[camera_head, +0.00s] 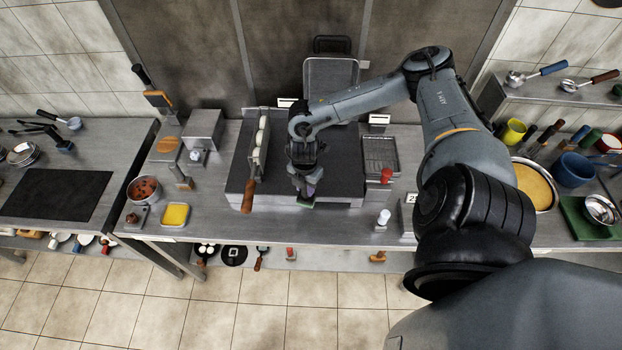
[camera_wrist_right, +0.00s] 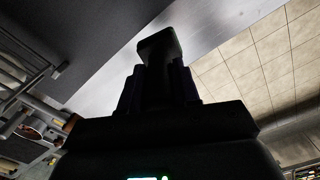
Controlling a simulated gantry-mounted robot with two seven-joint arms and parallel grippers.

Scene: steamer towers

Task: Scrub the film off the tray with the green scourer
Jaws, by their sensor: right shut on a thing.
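My right gripper (camera_head: 305,192) points down at the front edge of the dark grey slab in the middle of the counter. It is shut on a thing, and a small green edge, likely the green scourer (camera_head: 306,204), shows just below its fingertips. The fingers hide most of it. In the right wrist view the gripper (camera_wrist_right: 160,55) is in deep shadow, with a dark block at its tips. A grey metal tray (camera_head: 330,76) stands upright at the back wall; I cannot tell whether it is the task's tray, and no film is clear. My left gripper is not in view.
A rack of white rounds with a wooden handle (camera_head: 248,202) stands left of my gripper. A wire basket (camera_head: 379,152), a red-topped shaker (camera_head: 386,176) and a white-topped shaker (camera_head: 383,217) are to its right. A yellow-filled dish (camera_head: 175,215) is at the front left. The counter front between is mostly clear.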

